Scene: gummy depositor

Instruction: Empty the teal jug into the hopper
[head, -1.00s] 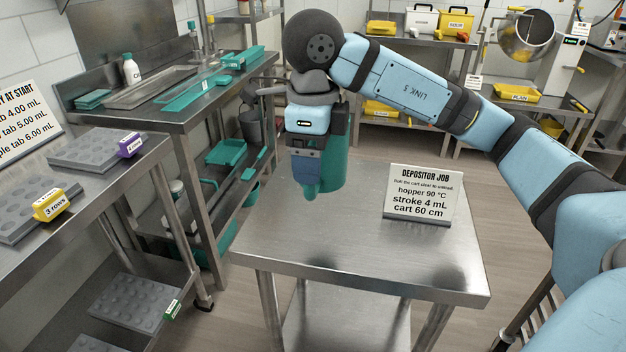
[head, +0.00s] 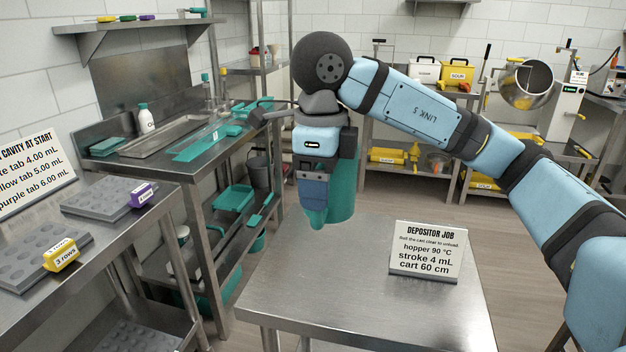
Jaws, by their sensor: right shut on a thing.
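The teal jug (head: 342,190) hangs upright in front of me, above or near the far left edge of the steel table. My right gripper (head: 314,205) is shut on the jug and covers much of its near side. Whether anything is in the jug cannot be seen. I cannot make out a hopper for certain. My left gripper is out of view.
A steel table (head: 330,290) bears a depositor job sign (head: 428,250) and is otherwise bare. A sink bench (head: 190,145) stands at left. A bench with grey moulds (head: 95,195) is nearer left. Back shelves hold yellow bins (head: 390,156).

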